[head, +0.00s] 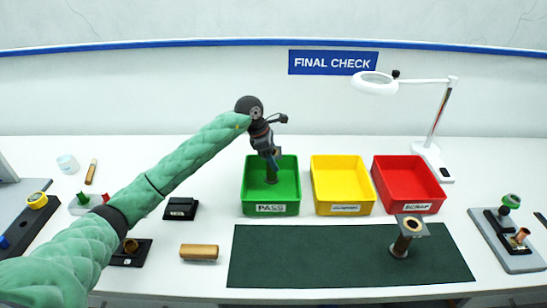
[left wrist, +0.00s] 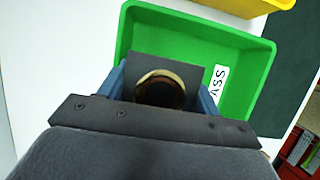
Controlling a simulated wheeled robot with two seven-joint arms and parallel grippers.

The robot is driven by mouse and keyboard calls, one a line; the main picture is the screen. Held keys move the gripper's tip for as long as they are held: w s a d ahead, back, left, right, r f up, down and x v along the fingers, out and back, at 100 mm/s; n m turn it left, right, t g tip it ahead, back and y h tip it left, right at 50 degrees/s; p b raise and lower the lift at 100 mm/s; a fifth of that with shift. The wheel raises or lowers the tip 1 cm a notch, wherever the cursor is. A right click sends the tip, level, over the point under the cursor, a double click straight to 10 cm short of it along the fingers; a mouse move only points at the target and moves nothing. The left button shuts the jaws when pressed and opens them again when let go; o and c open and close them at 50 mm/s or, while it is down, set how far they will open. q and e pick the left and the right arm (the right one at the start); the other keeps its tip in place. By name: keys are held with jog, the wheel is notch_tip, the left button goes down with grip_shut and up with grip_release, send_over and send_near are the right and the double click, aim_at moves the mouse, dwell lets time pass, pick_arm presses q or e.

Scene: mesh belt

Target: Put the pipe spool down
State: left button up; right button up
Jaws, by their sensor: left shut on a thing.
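My left gripper (head: 270,152) is shut on a pipe spool, a dark pipe with a square grey flange and a brass-rimmed bore. The held pipe spool (head: 271,174) shows below the fingers, over or in the green PASS bin (head: 271,209). In the left wrist view its square flange (left wrist: 190,70) sits between the blue fingers, with the green bin (left wrist: 240,48) behind. I cannot tell whether its lower end touches the bin floor. A second pipe spool (head: 406,238) stands upright on the dark green mat (head: 310,258). My right gripper is not in view.
A yellow bin (head: 343,208) and a red SCRAP bin (head: 410,207) stand to the right of the green one. A white magnifier lamp (head: 440,120) stands behind.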

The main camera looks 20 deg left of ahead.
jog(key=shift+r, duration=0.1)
pick_arm(q)
jog(key=o, duration=1.4)
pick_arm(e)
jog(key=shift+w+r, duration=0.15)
pick_arm(q)
jog(key=shift+r, duration=0.1)
jog(key=shift+a+r, duration=0.2)
jog(key=shift+r, duration=0.2)
jog(key=b+v, duration=0.3)
jog(key=v, duration=0.8)
jog(key=shift+b, duration=0.4)
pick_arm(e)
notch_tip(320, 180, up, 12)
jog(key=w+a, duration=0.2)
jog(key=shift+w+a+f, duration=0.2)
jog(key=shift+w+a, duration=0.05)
pick_arm(q)
jog(key=shift+s, duration=0.1)
